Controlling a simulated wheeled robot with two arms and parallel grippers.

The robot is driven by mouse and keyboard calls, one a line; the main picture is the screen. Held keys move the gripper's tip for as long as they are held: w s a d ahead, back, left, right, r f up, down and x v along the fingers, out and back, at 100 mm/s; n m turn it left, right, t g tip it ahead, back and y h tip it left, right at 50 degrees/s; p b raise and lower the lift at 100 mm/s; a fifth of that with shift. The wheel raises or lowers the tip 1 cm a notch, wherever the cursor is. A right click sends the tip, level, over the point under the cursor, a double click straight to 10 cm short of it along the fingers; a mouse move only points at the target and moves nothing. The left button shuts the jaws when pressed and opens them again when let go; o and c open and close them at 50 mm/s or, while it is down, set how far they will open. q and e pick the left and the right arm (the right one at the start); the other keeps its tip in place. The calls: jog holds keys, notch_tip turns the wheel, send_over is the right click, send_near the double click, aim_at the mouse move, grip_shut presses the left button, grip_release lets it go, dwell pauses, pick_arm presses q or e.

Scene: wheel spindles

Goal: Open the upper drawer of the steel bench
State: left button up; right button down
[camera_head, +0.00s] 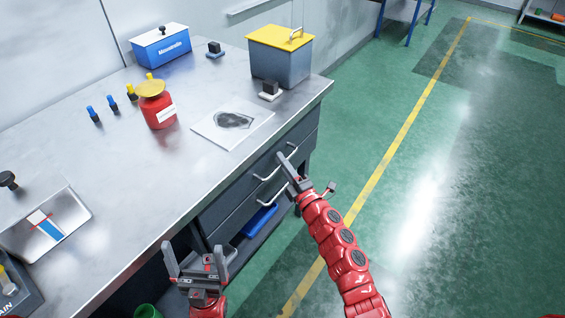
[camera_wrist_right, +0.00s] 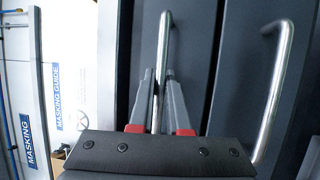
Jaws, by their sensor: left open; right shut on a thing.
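The steel bench (camera_head: 120,190) runs along the left, with dark drawers on its front under the top. The upper drawer (camera_head: 302,131) looks closed, with its front about flush. My right gripper (camera_head: 284,161) is shut on the upper drawer's bar handle (camera_head: 267,176). In the right wrist view, that handle (camera_wrist_right: 167,35) passes between the fingers (camera_wrist_right: 160,88). The lower drawer's handle (camera_head: 266,198) is free, and it shows at the right of the wrist view (camera_wrist_right: 275,95). My left gripper (camera_head: 196,256) is open and empty by the bench's front edge.
On the bench top are a red can (camera_head: 158,112), a grey box with a yellow lid (camera_head: 280,60), a blue-and-white box (camera_head: 160,46), a white sheet (camera_head: 231,122) and a tray (camera_head: 75,215). A blue bin (camera_head: 259,221) sits below the drawers. Green floor (camera_head: 440,180) to the right is clear.

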dwell(0.8)
jog(key=s+d+p, duration=0.1)
jog(key=s+d, duration=0.7)
jog(key=d, duration=0.4)
jog(key=s+d+p, duration=0.1)
jog(key=s+d, duration=0.8)
jog(key=d, duration=0.3)
jog(key=shift+s, duration=0.3)
jog(key=c, duration=1.2)
grip_release()
jog(key=shift+o, duration=0.2)
jog(key=shift+d, duration=0.1)
jog(key=v, duration=1.7)
jog(key=shift+s, duration=0.15)
